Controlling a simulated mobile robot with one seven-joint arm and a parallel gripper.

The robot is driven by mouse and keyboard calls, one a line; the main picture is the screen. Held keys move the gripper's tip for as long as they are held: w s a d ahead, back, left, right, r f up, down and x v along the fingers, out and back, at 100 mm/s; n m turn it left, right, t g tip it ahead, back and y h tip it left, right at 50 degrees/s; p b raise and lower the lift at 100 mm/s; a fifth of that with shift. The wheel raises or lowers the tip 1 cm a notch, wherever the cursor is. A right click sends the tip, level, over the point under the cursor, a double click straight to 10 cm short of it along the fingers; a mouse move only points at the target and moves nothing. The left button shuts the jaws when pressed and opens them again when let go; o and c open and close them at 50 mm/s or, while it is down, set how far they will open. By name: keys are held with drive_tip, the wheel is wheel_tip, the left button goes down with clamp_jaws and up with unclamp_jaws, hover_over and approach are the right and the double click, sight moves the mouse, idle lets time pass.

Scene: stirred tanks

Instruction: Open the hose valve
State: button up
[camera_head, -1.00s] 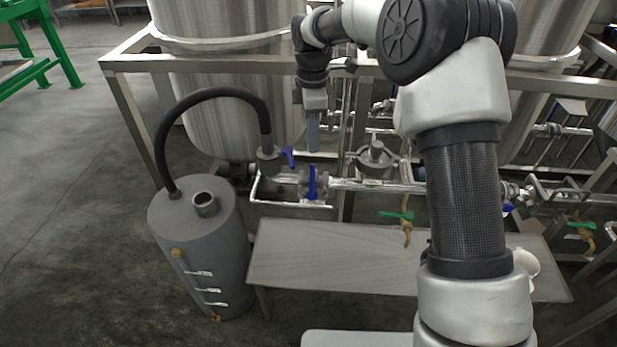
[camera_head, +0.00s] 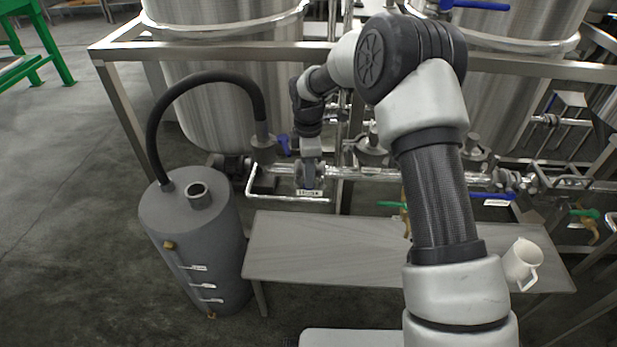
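A black hose (camera_head: 205,80) arches from the grey cylinder tank (camera_head: 190,240) to a pipe fitting with a small blue handle (camera_head: 284,145). My gripper (camera_head: 311,180) points down just right of that fitting, in front of the pipe where a second blue-handled valve stood in the earlier view. That second handle is now hidden behind my gripper. A small white label (camera_head: 310,193) shows at the gripper's lower end. Which blue handle is the hose valve's is not marked legibly. The fingers are too small and covered to show whether they are open or touching the handle.
A metal bench (camera_head: 330,250) stands below the pipes, with a white jug (camera_head: 522,264) at its right. A green-handled tap (camera_head: 405,207) hangs over the bench. A long blue handle (camera_head: 490,196) lies along the pipe at right. Steel tanks (camera_head: 225,115) stand behind a frame rail.

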drive_tip(key=shift+f, duration=0.2)
clamp_jaws()
drive_tip(key=shift+d, duration=0.1)
drive_tip(key=shift+s+d+f+y+p, duration=0.1)
drive_tip(key=shift+d+y+p, duration=0.15)
drive_tip(key=shift+y, duration=0.55)
drive_tip(key=shift+d+y+p, duration=0.15)
drive_tip(key=shift+d+y, duration=0.1)
drive_tip(key=shift+y, duration=0.55)
unclamp_jaws()
